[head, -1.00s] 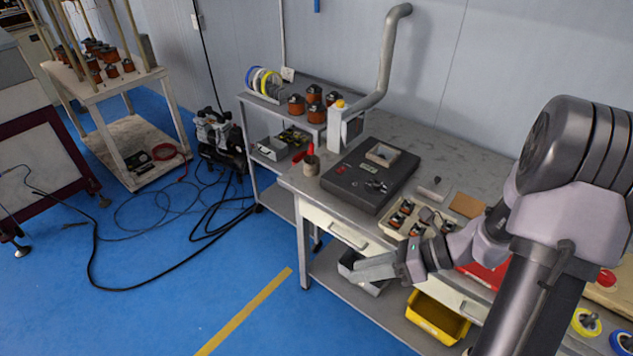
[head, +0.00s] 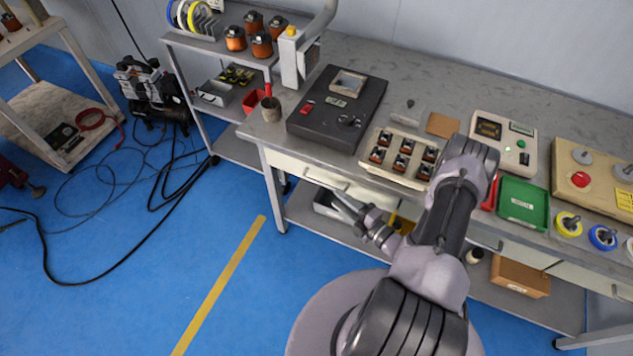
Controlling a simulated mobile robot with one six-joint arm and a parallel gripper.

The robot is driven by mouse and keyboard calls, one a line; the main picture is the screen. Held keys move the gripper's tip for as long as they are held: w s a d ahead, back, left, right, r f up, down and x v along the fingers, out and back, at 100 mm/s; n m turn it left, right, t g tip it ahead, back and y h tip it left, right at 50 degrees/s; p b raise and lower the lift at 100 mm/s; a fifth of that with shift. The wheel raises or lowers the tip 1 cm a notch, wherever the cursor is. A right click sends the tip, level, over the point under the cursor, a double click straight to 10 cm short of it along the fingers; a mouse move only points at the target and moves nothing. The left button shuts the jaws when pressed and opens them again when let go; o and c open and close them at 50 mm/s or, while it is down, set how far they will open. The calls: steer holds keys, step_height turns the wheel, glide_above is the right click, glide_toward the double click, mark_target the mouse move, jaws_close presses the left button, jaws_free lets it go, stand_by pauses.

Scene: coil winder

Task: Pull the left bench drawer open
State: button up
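The left bench drawer (head: 293,168) is a pale front under the left part of the grey workbench top (head: 225,118). It looks flush with the bench, and a handle (head: 322,181) runs along its front. My gripper (head: 342,201) is in front of and just below the drawer's right part, its fingers pointing up and left toward the handle. It looks close to the handle, but I cannot tell whether it touches. The fingers overlap in this view, so their opening is not clear. My arm hides the bench front to the right of the drawer.
A black winder unit (head: 336,112) and a parts tray (head: 395,178) with several coils stand above the drawer.

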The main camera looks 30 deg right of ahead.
mark_target(319, 182)
steer(key=b+x, duration=0.2)
steer(key=x, duration=0.8)
steer(key=shift+c, duration=0.4)
jaws_close()
steer(key=shift+s, duration=0.1)
stand_by(0.6)
